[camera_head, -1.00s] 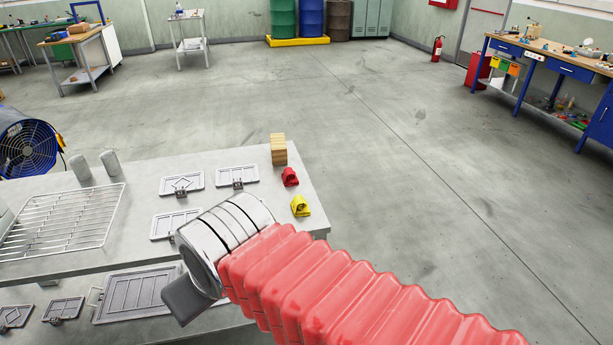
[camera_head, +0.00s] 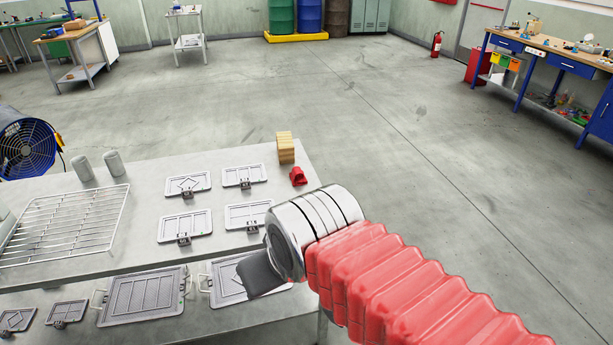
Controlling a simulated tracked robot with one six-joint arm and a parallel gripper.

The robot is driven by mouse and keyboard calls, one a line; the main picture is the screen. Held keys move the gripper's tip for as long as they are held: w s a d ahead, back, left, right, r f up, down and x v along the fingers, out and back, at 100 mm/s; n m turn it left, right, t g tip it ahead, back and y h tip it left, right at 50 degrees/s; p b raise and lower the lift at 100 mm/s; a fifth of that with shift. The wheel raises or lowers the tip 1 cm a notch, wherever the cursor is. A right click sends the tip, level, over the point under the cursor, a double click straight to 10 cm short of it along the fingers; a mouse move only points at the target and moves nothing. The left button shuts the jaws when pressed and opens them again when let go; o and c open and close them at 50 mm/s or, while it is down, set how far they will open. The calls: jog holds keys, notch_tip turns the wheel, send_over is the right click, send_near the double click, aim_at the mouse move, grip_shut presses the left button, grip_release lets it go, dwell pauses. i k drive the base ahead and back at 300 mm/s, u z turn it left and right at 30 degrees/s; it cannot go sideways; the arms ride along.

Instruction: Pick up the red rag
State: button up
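The red rag (camera_head: 298,176) is a small crumpled piece on the table's top surface, near its right edge, just in front of a wooden block stack. My arm, with a silver wrist and a red ribbed sleeve, reaches in from the lower right. My gripper (camera_head: 260,273) shows as a dark grey piece at the left of the wrist. In the picture it lies below and left of the red rag, apart from it. Only part of the gripper shows, so its fingers' opening and any grip are hidden.
The grey table (camera_head: 100,262) holds several framed plates (camera_head: 184,225), a wire rack (camera_head: 75,225), two grey cylinders (camera_head: 114,163) and the wooden blocks (camera_head: 286,148). A lower shelf holds more plates (camera_head: 143,297). Open floor lies right of the table.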

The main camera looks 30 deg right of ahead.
aim_at(297, 176)
jog(key=u, duration=0.05)
jog(key=i, duration=1)
jog(key=z, duration=0.05)
